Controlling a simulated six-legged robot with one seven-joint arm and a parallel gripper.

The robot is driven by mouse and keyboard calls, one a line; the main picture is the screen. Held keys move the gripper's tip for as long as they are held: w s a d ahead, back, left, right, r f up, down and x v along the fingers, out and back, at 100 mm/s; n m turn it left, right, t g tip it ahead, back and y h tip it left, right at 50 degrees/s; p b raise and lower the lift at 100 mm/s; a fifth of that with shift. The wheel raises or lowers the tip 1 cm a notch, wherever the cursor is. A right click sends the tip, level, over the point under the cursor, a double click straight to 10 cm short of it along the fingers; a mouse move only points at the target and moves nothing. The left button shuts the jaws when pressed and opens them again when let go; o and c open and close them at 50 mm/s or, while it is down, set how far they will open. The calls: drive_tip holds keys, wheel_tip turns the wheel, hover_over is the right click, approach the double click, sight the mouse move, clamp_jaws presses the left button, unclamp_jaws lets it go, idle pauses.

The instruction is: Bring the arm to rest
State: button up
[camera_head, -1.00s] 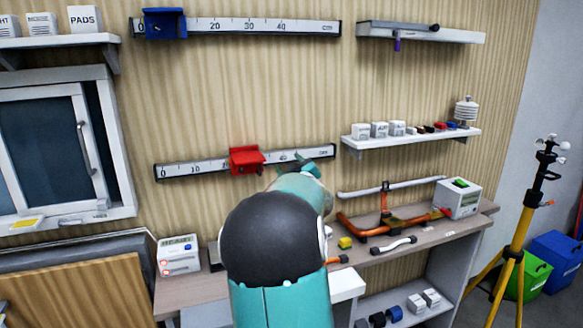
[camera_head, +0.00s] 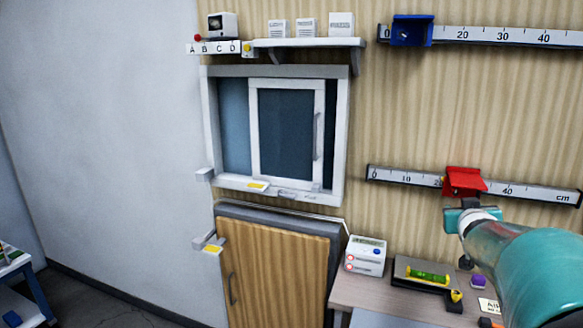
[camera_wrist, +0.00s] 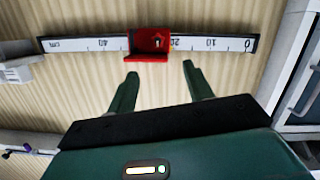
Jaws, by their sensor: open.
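My arm (camera_head: 550,262) reaches in from the lower right of the head view. My gripper (camera_head: 465,215) is in front of the wall, just below the red slider (camera_head: 464,182) on the lower ruler rail (camera_head: 405,178). In the wrist view my gripper (camera_wrist: 160,73) has its two green fingers spread, with nothing between them. The red slider (camera_wrist: 149,46) lies past the fingertips there, and a gap shows between them. The rail (camera_wrist: 218,43) appears upside down in that view.
An upper rail (camera_head: 490,34) carries a blue slider (camera_head: 411,31). Below my gripper, the bench (camera_head: 370,292) holds a white device (camera_head: 365,256) and a green level (camera_head: 428,275). A window (camera_head: 285,130) and wooden cabinet door (camera_head: 275,275) stand left.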

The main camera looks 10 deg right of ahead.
drive_tip(key=s+a+f+n+g+y, duration=0.1)
drive_tip(key=s+a+f+g+y, duration=0.2)
drive_tip(key=a, duration=0.7)
drive_tip(key=s+a+f+n+y, duration=0.15)
drive_tip(key=s+a, duration=0.35)
drive_tip(key=a, duration=0.6)
drive_tip(key=s+a+f+g+y, duration=0.25)
drive_tip(key=s+a, duration=0.25)
drive_tip(key=a, duration=0.5)
drive_tip(key=s+a+f+n+g+y, duration=0.1)
drive_tip(key=s+a+f+n+y, duration=0.1)
drive_tip(key=s+a+f, duration=0.2)
drive_tip(key=s+a, duration=0.3)
drive_tip(key=s, duration=0.1)
drive_tip(key=shift+a+g, duration=0.2)
drive_tip(key=shift+g, duration=0.15)
